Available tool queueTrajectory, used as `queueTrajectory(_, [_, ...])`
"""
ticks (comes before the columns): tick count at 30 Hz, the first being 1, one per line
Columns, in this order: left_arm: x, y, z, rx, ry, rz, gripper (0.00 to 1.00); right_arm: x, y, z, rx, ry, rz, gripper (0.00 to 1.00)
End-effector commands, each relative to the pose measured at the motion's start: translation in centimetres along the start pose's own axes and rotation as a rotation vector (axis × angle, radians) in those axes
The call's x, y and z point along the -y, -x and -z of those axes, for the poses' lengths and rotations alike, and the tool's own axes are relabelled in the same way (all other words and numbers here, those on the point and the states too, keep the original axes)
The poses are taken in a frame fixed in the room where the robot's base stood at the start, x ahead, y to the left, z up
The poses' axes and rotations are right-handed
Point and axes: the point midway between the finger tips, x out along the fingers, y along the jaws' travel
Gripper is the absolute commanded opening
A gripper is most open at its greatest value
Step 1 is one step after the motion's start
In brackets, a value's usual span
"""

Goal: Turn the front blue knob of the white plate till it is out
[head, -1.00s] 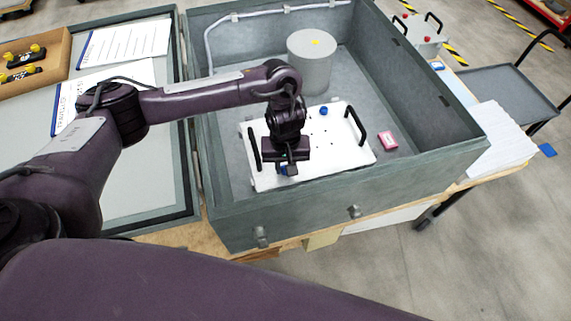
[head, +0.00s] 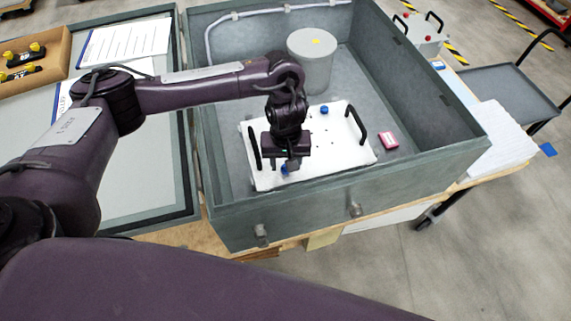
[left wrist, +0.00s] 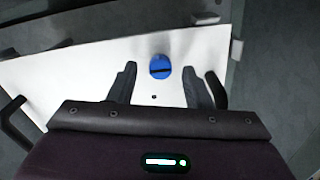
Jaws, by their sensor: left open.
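The white plate (head: 345,152) lies on the floor of the grey case, with a black handle at each end. The front blue knob (head: 285,170) sits near its front edge, partly hidden by my left gripper (head: 292,164). In the left wrist view the front knob (left wrist: 160,66) is round and blue with a dark slot, lying across the picture. The open fingers of my left gripper (left wrist: 160,78) stand to either side of the knob with gaps; I see no contact. A second blue knob (head: 323,110) is at the plate's far edge. My right gripper is not in view.
The case walls (head: 350,190) surround the plate. A grey cylinder (head: 312,60) stands behind it, and a pink box (head: 389,141) lies to its right. The plate's black handles (head: 357,122) stand up beside the work area.

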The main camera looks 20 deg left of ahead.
Motion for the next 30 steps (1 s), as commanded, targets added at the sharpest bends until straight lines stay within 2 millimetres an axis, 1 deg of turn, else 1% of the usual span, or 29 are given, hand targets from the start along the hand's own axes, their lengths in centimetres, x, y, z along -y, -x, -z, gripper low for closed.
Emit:
queueTrajectory(3, [0.0,1.9,0.2,-0.006,-0.002,0.000,0.45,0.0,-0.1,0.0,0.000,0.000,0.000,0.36])
queueTrajectory(6, [0.1,3.4,0.1,-0.005,-0.001,0.002,0.45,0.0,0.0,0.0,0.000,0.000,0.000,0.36])
queueTrajectory(12, [0.1,5.4,0.0,0.000,0.000,0.003,0.45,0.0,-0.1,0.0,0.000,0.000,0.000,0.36])
queueTrajectory(17, [0.1,6.0,-0.1,0.003,0.001,0.004,0.45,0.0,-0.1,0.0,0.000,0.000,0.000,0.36])
queueTrajectory(30, [0.1,6.0,-0.1,0.003,0.001,0.004,0.45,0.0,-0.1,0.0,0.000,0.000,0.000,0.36])
